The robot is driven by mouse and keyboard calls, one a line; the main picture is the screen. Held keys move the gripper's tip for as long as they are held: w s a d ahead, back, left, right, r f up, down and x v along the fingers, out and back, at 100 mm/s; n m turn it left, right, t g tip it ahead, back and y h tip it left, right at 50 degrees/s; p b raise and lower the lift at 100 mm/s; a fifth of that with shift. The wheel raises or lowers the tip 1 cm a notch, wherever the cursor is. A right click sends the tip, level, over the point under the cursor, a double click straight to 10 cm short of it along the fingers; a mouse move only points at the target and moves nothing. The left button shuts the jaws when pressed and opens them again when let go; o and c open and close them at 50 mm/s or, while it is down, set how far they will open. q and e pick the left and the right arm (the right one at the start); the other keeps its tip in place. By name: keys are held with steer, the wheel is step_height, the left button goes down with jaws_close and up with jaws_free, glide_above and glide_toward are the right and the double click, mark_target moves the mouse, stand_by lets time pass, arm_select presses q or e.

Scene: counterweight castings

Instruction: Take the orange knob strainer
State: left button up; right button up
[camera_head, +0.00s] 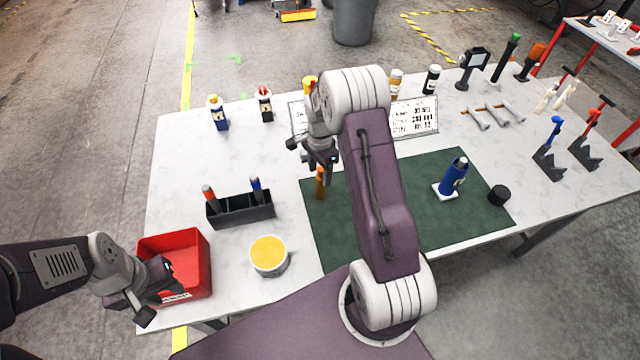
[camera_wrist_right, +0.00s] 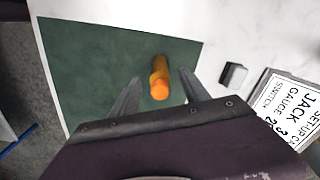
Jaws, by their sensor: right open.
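An orange upright handle, which looks like the orange knob strainer (camera_head: 320,184), stands at the left edge of the green mat in the head view. In the right wrist view its rounded orange top (camera_wrist_right: 160,80) shows between the two fingers. My right gripper (camera_head: 321,166) is just above it, pointing down, open and empty. The fingers show on both sides of the orange piece, apart from it. Its lower part is hard to make out. My left gripper (camera_head: 160,296) is at the front of the red bin, and its jaw gap is unclear.
A black holder (camera_head: 240,211), a red bin (camera_head: 207,262) and a yellow-topped tub (camera_head: 268,257) stand left. Printed cards (camera_head: 414,116) lie behind my right arm.

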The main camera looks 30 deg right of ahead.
mark_target(321, 177)
step_height(321, 177, down, 4)
steer(key=shift+s+d+r+p, duration=0.1)
steer(key=shift+d+p, duration=0.05)
steer(key=shift+p, duration=0.3)
steer(key=shift+w, duration=0.2)
steer(key=shift+s, duration=0.15)
jaws_close()
